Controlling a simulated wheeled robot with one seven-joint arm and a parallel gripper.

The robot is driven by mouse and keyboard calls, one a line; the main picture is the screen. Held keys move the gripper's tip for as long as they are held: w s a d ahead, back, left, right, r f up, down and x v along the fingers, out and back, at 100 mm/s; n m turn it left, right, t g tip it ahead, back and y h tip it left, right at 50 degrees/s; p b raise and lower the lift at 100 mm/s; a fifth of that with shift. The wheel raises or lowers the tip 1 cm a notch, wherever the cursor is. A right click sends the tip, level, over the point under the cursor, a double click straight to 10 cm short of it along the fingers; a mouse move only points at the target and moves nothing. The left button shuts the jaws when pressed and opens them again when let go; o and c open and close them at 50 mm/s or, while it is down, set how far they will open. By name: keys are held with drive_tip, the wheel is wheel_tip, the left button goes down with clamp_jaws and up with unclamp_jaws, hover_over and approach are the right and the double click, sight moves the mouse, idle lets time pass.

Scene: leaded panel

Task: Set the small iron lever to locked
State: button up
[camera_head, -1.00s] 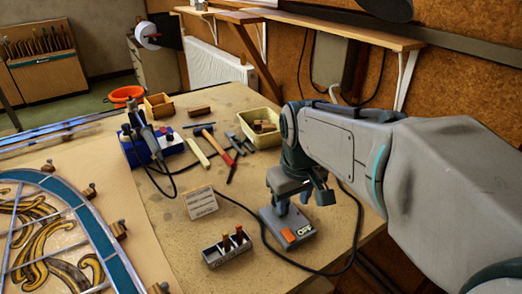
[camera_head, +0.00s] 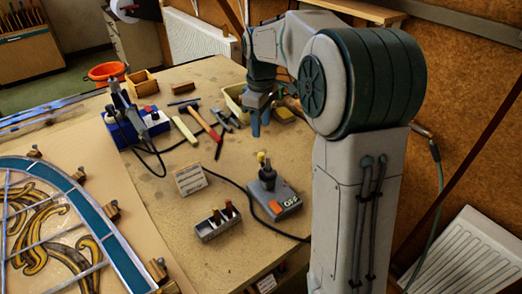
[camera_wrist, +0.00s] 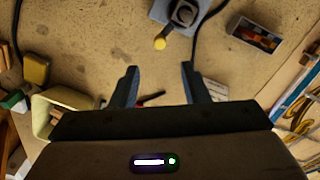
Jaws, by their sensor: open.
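A grey box (camera_head: 287,206) marked OFF, with an orange switch, stands near the table's right edge. A dark upright post on it carries a small yellow knob (camera_head: 262,157); this may be the lever, though no locked mark is readable. The knob also shows in the wrist view (camera_wrist: 160,43), just beyond my fingertips and apart from them. My gripper (camera_head: 262,126) is open and empty, pointing down behind the box beside the yellow crate. In the wrist view its two fingers (camera_wrist: 160,70) are spread. The box (camera_wrist: 170,10) is cut off at the top there.
A yellow crate (camera_head: 234,101) and hammers (camera_head: 202,122) lie close to my gripper. A small holder with dark-handled tools (camera_head: 218,222) and a card (camera_head: 190,179) stand left of the box. A black cable crosses the table. The leaded panel (camera_head: 75,195) fills the left.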

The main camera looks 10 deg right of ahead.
sight(261, 153)
wheel_tip(261, 153, down, 10)
drive_tip(key=shift+f+p, duration=0.25)
drive_tip(key=shift+p, duration=0.1)
clamp_jaws()
